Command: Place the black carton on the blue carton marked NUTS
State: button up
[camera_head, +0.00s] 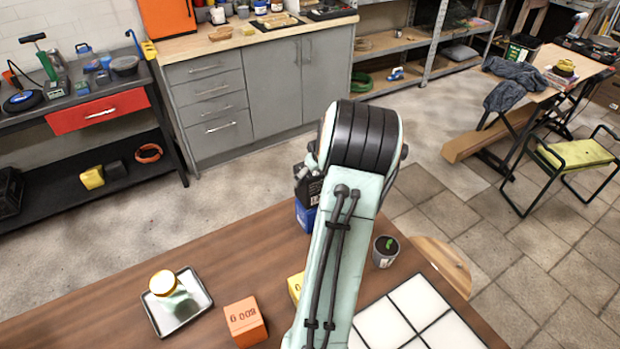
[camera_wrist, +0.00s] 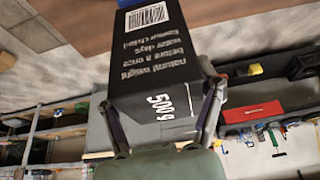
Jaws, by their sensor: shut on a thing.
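The black carton (camera_wrist: 155,65) has white print and a barcode and sits between the two fingers of my gripper (camera_wrist: 160,95) in the wrist view. The gripper is shut on it. In the head view, part of the black carton (camera_head: 308,188) shows past the left side of my arm. The blue carton (camera_head: 305,215) shows directly below it, on the brown table. The two look touching or nearly so; I cannot tell if the black one rests on it. The arm hides much of both, the NUTS marking and the gripper in the head view.
The table's left part is clear.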

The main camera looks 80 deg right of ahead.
jog(key=shift+f, duration=0.55)
jog(key=shift+f, duration=0.15)
jog(key=o, duration=1.2)
jog(key=shift+o, duration=0.2)
